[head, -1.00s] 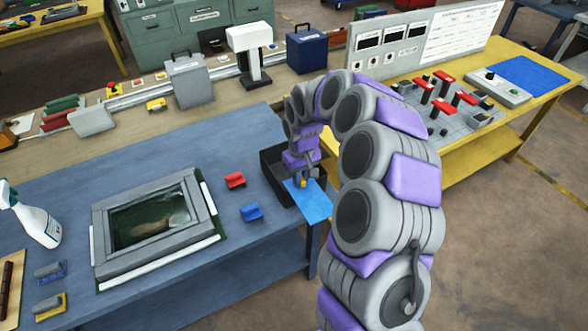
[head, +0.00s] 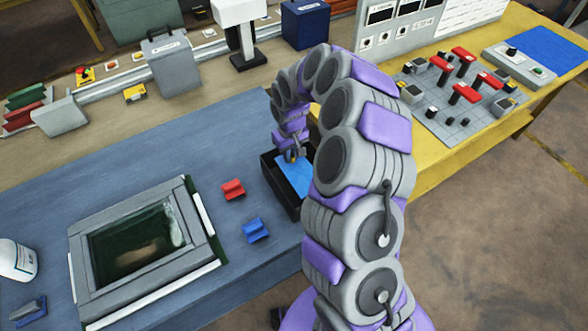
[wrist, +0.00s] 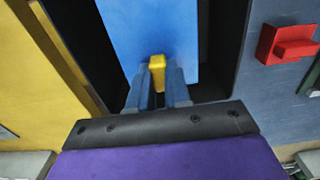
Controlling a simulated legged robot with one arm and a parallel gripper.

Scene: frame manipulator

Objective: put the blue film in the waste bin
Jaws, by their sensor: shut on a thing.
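The blue film (head: 296,178) is a flat blue sheet with a small yellow tab, at the black waste bin (head: 268,172) on the blue table. My gripper (head: 292,157) is over the bin, shut on the film's yellow tab. In the wrist view the two blue-grey fingers (wrist: 158,92) pinch the yellow tab, and the film (wrist: 150,38) stretches away from them between the bin's dark walls (wrist: 222,45). The film appears to be inside the bin's outline; whether it touches the bottom I cannot tell. My arm hides part of the bin's right side.
A red clamp-like block (head: 232,190) and a blue one (head: 255,230) lie left of the bin. A grey frame (head: 85,238) with a dark green panel is further left. A yellow table (head: 440,163) adjoins on the right.

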